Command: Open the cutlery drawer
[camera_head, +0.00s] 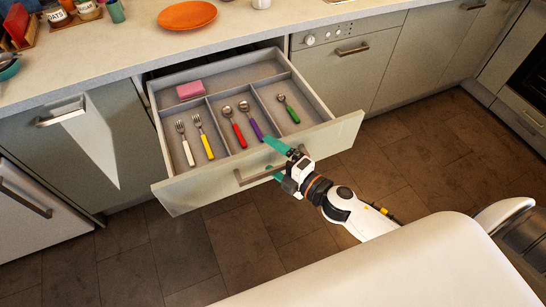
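The cutlery drawer (180,198) is pulled well out from the counter, and its grey inside shows. Its bar handle (250,177) runs along the front panel. Several forks and spoons with coloured handles and a pink block (190,90) lie in its compartments. My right gripper (268,155) is at the right part of the handle. Its two teal fingers are spread apart, one above and one below the bar, with a gap between them. Whether either finger touches the bar is hard to tell. My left gripper is out of view.
The counter (135,42) above holds an orange plate (187,15) and jars at the back left. A closed front with a knob (310,40) is to the right. Bare tiled floor lies below the drawer.

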